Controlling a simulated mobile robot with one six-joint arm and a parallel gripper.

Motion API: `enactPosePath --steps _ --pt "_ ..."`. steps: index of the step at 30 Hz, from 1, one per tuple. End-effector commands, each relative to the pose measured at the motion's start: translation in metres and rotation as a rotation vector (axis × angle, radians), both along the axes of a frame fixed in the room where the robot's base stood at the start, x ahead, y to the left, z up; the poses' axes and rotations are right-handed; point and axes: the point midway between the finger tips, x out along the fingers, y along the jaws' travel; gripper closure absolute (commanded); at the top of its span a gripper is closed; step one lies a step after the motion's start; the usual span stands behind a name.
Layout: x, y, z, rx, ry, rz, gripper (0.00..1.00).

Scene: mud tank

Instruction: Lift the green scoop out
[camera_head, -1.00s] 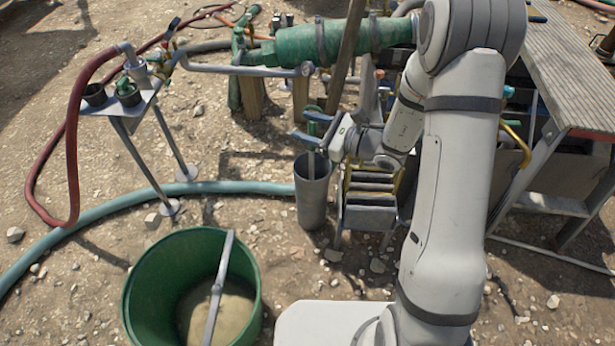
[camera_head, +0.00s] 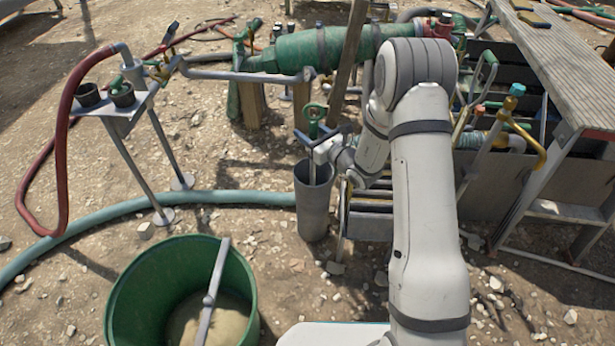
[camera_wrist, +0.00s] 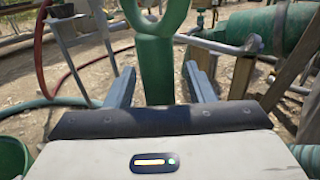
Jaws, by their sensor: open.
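The green scoop (camera_head: 314,118) stands upright in a grey tube (camera_head: 313,205), its ring-topped handle above the rim; its lower part is hidden inside. My gripper (camera_head: 313,143) is at the handle, just above the tube's rim. In the wrist view my gripper (camera_wrist: 158,80) is open, with one finger on each side of the green handle (camera_wrist: 155,60). The handle stands between the fingers with a visible gap on both sides.
A green tub (camera_head: 130,300) with muddy water and a grey bar across it stands front left. A small metal stand (camera_head: 130,105) with cups is at left. A wooden-topped bench (camera_head: 560,70) is at right. A teal hose (camera_head: 230,198) lies on the gravel.

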Motion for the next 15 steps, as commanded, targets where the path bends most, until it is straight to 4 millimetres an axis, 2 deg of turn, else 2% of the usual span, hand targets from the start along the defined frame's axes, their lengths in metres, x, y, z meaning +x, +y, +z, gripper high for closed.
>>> enactPosePath --steps 9,15 --pt "0.0052 0.004 0.0007 0.0 0.0 -0.001 0.51" --pt "0.0051 0.0037 0.0007 0.0 0.0 -0.001 0.67"
